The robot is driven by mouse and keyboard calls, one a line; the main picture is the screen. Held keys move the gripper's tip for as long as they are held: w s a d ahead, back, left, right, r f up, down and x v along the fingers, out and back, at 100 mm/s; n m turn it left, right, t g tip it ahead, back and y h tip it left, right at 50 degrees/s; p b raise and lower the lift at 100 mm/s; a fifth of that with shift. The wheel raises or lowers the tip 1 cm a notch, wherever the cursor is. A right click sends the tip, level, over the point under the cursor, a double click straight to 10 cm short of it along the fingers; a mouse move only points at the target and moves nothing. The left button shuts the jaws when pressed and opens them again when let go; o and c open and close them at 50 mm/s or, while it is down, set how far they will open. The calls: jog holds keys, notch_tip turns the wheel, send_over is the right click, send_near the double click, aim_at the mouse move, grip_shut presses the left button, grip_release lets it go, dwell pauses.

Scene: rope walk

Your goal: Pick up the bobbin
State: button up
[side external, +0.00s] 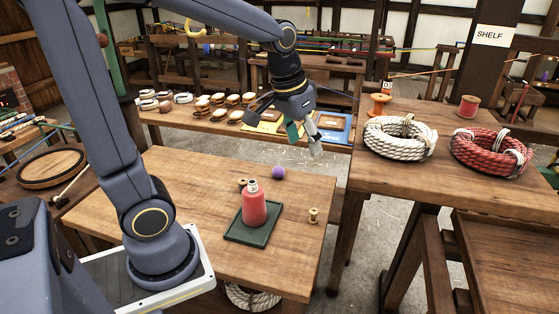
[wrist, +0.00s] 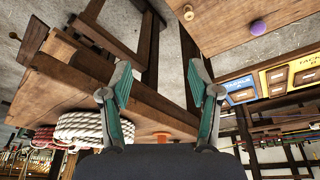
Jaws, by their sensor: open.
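A small wooden bobbin (side external: 313,215) stands upright near the right edge of the work table (side external: 175,185). It also shows at the top of the wrist view (wrist: 188,12), close to the table's edge. My gripper (side external: 305,140) is open and empty, raised in the air beyond the table's far right side. It is well above and apart from the bobbin. In the wrist view the two teal-padded fingers (wrist: 158,75) stand wide apart with nothing between them.
A red bottle (side external: 254,207) stands on a green tray (side external: 232,236) left of the bobbin. A purple ball (side external: 278,172) lies behind it. Rope coils (side external: 400,137) and larger orange (side external: 378,104) and red (side external: 468,106) spools sit on the right-hand table.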

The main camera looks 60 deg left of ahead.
jog(key=w+a+f+n+g, duration=0.1)
jog(key=w+a+f+g, duration=0.1)
jog(key=w+a+f, duration=0.35)
jog(key=n+g, duration=0.1)
jog(key=n, duration=0.1)
send_over(314, 211)
notch_tip(314, 211, down, 14)
jog(key=f, duration=1)
jog(key=shift+s+d+f, duration=0.15)
jog(key=shift+d+f, duration=0.1)
jog(key=f, duration=0.6)
jog(key=shift+a, duration=0.25)
jog(key=c, duration=0.9)
jog(key=shift+r, duration=0.15)
